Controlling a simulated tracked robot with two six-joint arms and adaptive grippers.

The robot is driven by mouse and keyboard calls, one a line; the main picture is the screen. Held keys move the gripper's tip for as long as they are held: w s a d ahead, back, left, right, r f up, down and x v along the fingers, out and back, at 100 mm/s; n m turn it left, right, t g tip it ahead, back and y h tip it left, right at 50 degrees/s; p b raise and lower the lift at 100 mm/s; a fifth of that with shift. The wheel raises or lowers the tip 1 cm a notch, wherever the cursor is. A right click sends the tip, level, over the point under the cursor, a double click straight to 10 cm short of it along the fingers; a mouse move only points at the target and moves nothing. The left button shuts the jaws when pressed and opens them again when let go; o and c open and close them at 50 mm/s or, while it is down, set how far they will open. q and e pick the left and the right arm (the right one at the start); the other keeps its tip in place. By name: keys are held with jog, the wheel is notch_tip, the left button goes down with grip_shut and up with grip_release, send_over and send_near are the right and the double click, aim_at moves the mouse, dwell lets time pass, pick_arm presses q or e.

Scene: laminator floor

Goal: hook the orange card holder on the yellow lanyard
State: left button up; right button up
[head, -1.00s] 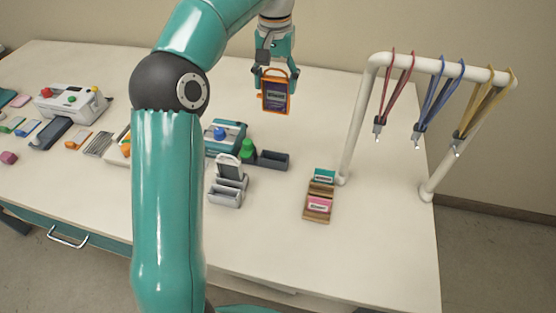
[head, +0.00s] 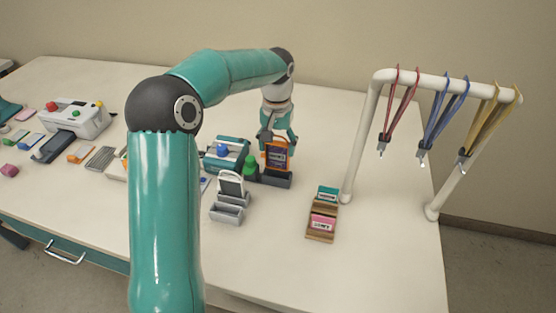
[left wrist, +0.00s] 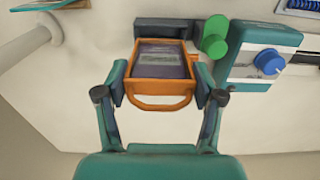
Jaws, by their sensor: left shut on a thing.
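The orange card holder (head: 277,158), with a dark purple card in it, is upright between the fingers of my left gripper (head: 277,146). Its lower part is at a dark grey stand (head: 278,181). The left wrist view also shows the holder (left wrist: 160,99) between my fingertips (left wrist: 160,82), with its loop toward my palm and its far end at the stand (left wrist: 165,24). I cannot tell whether it rests fully in the slot. The yellow lanyard (head: 484,118) hangs at the right end of the white rack, its clip empty. My right gripper is not in view.
Red (head: 400,108) and blue (head: 444,108) lanyards hang on the white rack (head: 365,140). A green knob (head: 250,166), a teal device (head: 226,153) and a grey stand with a white-framed holder (head: 231,187) are close by. A wooden card tray (head: 321,235) stands in front of the rack.

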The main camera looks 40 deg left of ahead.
aim_at(277, 167)
pick_arm(q)
jog(key=shift+f+p, duration=0.3)
jog(key=shift+f, duration=2.3)
jog(key=o, duration=1.1)
jog(key=shift+f, duration=0.1)
jog(key=shift+f+b, duration=0.25)
jog(key=shift+b, duration=0.05)
jog(key=r, duration=1)
jog(key=w+r, duration=0.1)
jog(key=r, duration=0.5)
jog(key=shift+w+a+r, duration=0.1)
jog(key=shift+r+p, duration=0.3)
jog(key=shift+r, duration=0.2)
